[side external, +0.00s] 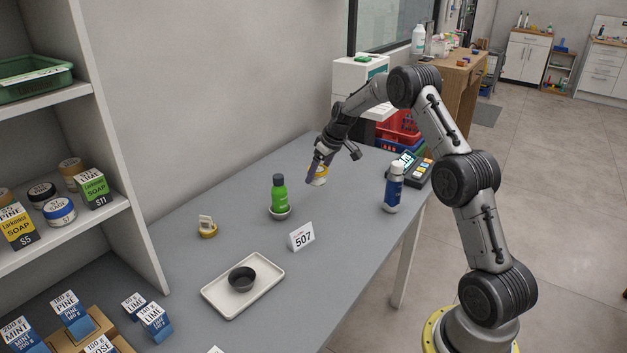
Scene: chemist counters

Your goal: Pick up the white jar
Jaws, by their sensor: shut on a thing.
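A green bottle (279,195) stands in a small white dish. A blue bottle (393,190) and a card terminal (414,168) stand at the right edge. A 507 sign (301,237), a white tray (215,298) with a dark bowl (241,279), and shelves (100,190) are nearer left.

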